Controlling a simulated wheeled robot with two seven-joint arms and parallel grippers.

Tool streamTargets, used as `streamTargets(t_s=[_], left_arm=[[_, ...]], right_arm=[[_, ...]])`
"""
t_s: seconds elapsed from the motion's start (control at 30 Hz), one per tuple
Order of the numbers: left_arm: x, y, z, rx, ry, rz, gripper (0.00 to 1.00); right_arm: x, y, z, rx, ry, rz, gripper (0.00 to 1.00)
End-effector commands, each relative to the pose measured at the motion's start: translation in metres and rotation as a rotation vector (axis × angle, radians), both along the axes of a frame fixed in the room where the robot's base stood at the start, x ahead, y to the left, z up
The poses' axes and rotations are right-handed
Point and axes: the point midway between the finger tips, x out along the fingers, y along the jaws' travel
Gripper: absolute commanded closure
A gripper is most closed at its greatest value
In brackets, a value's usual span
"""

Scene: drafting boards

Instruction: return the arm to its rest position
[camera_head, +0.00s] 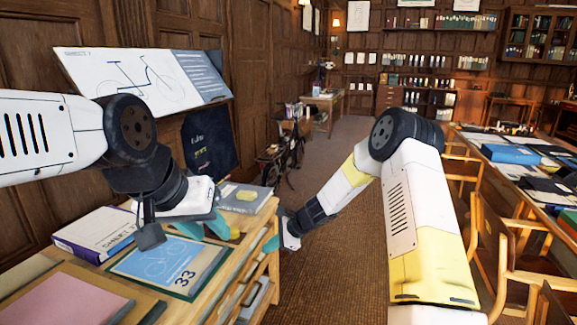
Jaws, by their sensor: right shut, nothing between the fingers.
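My right gripper (272,244) points left near the cabinet's right edge, in front of the aisle. Its teal fingertips are shut and empty. The right arm reaches down and left from its large black joint. A small yellow object (235,234) lies close to the left fingertips.
A bicycle (284,160) stands behind. Chairs (510,250) and a long table are at right.

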Motion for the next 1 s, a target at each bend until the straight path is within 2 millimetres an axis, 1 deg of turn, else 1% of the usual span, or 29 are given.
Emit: streamTargets(t_s=[0.03,0.07,0.1,0.17,0.2,0.27,0.3,0.37,0.4,0.47,0.5,0.57,0.6,0.67,0.7,0.77,0.8,0.9,1.0], left_arm=[[0.0,0.0,0.0,0.0,0.0,0.0,0.64],[0.0,0.0,0.0,0.0,0.0,0.0,0.64],[0.0,0.0,0.0,0.0,0.0,0.0,0.64],[0.0,0.0,0.0,0.0,0.0,0.0,0.64],[0.0,0.0,0.0,0.0,0.0,0.0,0.64],[0.0,0.0,0.0,0.0,0.0,0.0,0.64],[0.0,0.0,0.0,0.0,0.0,0.0,0.64],[0.0,0.0,0.0,0.0,0.0,0.0,0.64],[0.0,0.0,0.0,0.0,0.0,0.0,0.64],[0.0,0.0,0.0,0.0,0.0,0.0,0.64],[0.0,0.0,0.0,0.0,0.0,0.0,0.64],[0.0,0.0,0.0,0.0,0.0,0.0,0.64],[0.0,0.0,0.0,0.0,0.0,0.0,0.64],[0.0,0.0,0.0,0.0,0.0,0.0,0.64],[0.0,0.0,0.0,0.0,0.0,0.0,0.64],[0.0,0.0,0.0,0.0,0.0,0.0,0.64],[0.0,0.0,0.0,0.0,0.0,0.0,0.64],[0.0,0.0,0.0,0.0,0.0,0.0,0.64],[0.0,0.0,0.0,0.0,0.0,0.0,0.64]], right_arm=[[-0.005,-0.008,0.032,-0.035,-0.066,0.06,1.0],[-0.009,-0.012,0.048,-0.054,-0.101,0.098,1.0],[-0.016,-0.018,0.068,-0.083,-0.147,0.147,1.0],[-0.027,-0.027,0.097,-0.127,-0.213,0.219,1.0],[-0.036,-0.033,0.117,-0.158,-0.256,0.267,1.0],[-0.051,-0.043,0.143,-0.205,-0.316,0.335,1.0],[-0.061,-0.051,0.16,-0.237,-0.356,0.379,1.0],[-0.079,-0.061,0.183,-0.287,-0.411,0.445,1.0],[-0.091,-0.069,0.198,-0.32,-0.447,0.488,1.0],[-0.11,-0.08,0.219,-0.373,-0.498,0.548,1.0],[-0.124,-0.088,0.231,-0.408,-0.53,0.587,1.0],[-0.144,-0.1,0.248,-0.461,-0.576,0.646,1.0],[-0.159,-0.108,0.258,-0.497,-0.605,0.682,1.0],[-0.181,-0.121,0.272,-0.553,-0.645,0.736,1.0],[-0.195,-0.129,0.279,-0.59,-0.672,0.771,1.0],[-0.218,-0.142,0.289,-0.646,-0.708,0.822,1.0],[-0.233,-0.151,0.294,-0.683,-0.729,0.853,1.0],[-0.268,-0.171,0.303,-0.773,-0.777,0.927,1.0],[-0.297,-0.188,0.306,-0.85,-0.812,0.987,1.0]])
